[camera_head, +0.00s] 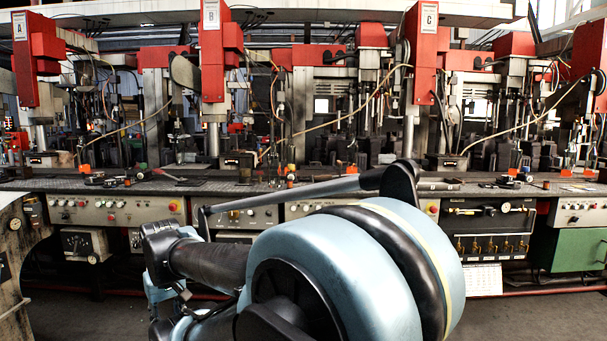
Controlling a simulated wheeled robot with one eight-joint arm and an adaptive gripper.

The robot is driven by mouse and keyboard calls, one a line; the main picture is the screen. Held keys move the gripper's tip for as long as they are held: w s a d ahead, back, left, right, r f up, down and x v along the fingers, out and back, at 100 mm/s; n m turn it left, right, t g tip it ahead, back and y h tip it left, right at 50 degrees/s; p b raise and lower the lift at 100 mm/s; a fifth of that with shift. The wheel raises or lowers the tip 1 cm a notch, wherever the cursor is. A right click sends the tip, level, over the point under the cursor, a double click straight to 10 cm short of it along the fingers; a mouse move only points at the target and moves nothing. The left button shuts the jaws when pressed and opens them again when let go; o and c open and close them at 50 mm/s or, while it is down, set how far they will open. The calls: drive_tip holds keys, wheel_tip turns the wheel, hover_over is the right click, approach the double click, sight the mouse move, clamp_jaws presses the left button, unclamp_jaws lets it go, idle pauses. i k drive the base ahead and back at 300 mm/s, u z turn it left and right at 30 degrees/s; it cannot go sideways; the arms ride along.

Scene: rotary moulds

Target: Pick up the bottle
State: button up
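I cannot make out a bottle in the head view. The bench (225,187) carries several small items, too small to identify. My arm, with a large light blue and black joint, fills the lower middle and hides part of the bench front and floor. My gripper's fingers do not show, so I cannot see where they are relative to anything.
A row of red and grey machines (212,50) stands along the bench. Control panels (115,210) line its front, with a green cabinet (578,250) at the right. Open floor (540,315) shows at the lower right.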

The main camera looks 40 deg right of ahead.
sight(273, 158)
drive_tip(key=z, duration=0.75)
drive_tip(key=i, duration=1.1)
drive_tip(key=z, duration=0.6)
